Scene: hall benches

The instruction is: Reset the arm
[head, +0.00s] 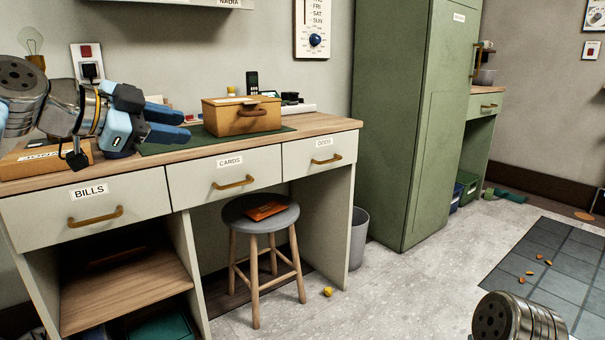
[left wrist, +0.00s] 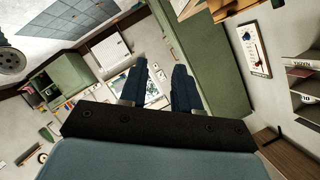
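My left gripper (head: 186,125) is at the left of the head view, above the left part of the desk. Its two blue fingers point right and stand apart with nothing between them. In the left wrist view the fingers (left wrist: 160,88) also show a clear gap, with the room tilted behind them. A link of my right arm (head: 518,318) shows at the bottom right of the head view; its gripper is out of the picture.
The desk (head: 330,124) carries a wooden box (head: 240,116) on a green mat, right of my left gripper. Another wooden box (head: 45,158) lies under the left arm. A stool (head: 262,222) stands below the desk. A tall green cabinet (head: 400,120) stands right; the floor before it is mostly clear.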

